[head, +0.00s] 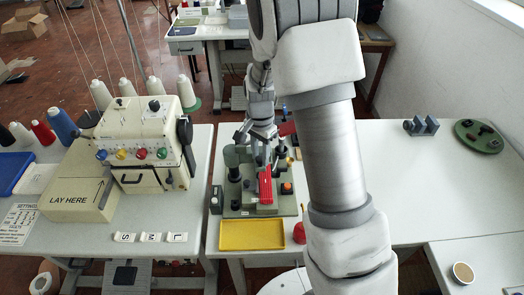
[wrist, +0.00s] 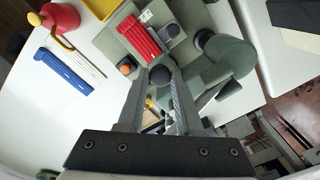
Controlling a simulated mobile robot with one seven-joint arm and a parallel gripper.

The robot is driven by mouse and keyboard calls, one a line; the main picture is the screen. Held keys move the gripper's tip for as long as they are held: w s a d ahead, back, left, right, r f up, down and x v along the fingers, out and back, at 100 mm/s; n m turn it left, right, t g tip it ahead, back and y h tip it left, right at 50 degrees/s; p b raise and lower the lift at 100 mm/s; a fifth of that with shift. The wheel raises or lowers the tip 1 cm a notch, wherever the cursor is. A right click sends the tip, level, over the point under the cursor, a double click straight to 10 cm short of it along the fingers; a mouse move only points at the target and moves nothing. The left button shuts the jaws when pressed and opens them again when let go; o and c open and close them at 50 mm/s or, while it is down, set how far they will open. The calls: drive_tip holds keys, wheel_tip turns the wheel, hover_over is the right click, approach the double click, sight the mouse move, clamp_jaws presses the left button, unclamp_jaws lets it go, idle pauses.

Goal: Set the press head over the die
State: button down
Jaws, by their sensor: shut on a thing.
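My gripper (head: 262,152) is over the green press (head: 233,157) on the middle table. In the wrist view its two fingers (wrist: 160,82) are closed around a black ball knob (wrist: 160,74). The knob sits beside the press's green arm (wrist: 212,68), which I take to be the press head. A ribbed red block (head: 265,186) lies on the press base (head: 284,207); it also shows in the wrist view (wrist: 143,37), just beyond the knob. I cannot make out the die, nor whether the head is over it. My arm and fingers hide part of the press.
A yellow tray (head: 252,234) lies in front of the base, with a red bottle (head: 299,233) to its right. A cream sewing machine (head: 147,143) stands on the left table. A grey bracket (head: 421,126) and a green disc (head: 479,136) are far right. The right tabletop is mostly clear.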

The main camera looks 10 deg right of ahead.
drive_tip(key=shift+s+a+m, duration=0.15)
drive_tip(key=shift+a+m, duration=0.05)
drive_tip(key=shift+m, duration=0.1)
drive_tip(key=c, duration=0.8)
unclamp_jaws()
drive_tip(key=shift+c, duration=0.2)
wheel_tip(320, 180, up, 18)
drive_tip(key=shift+f+p, duration=0.25)
drive_tip(key=shift+p, duration=0.05)
